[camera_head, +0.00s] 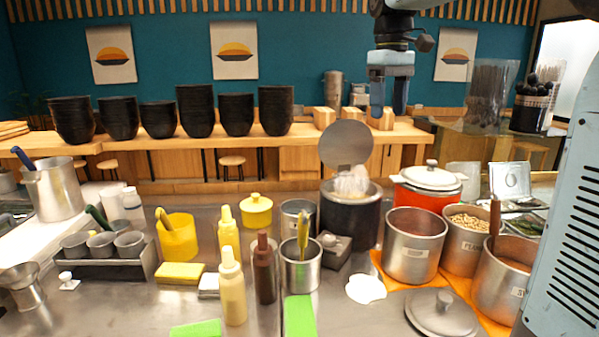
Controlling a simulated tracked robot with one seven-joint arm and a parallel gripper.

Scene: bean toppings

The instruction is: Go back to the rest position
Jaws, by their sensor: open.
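My gripper (388,108) hangs from the top of the camera_head view, right of centre, with its fingers pointing down. It is open, with a gap between the two fingers and nothing in it. It appears in front of the wooden back counter and above the steel worktop (130,307), clear of the pots. The bean pot (462,252), a steel pot filled with pale beans, stands at the right.
A black rice cooker (349,221) with its round lid raised stands below my gripper. Steel pots (413,254) and a red pot (428,196) crowd the right. Bottles (232,290) stand in the middle. Stacked black bowls (195,110) line the back counter (300,135).

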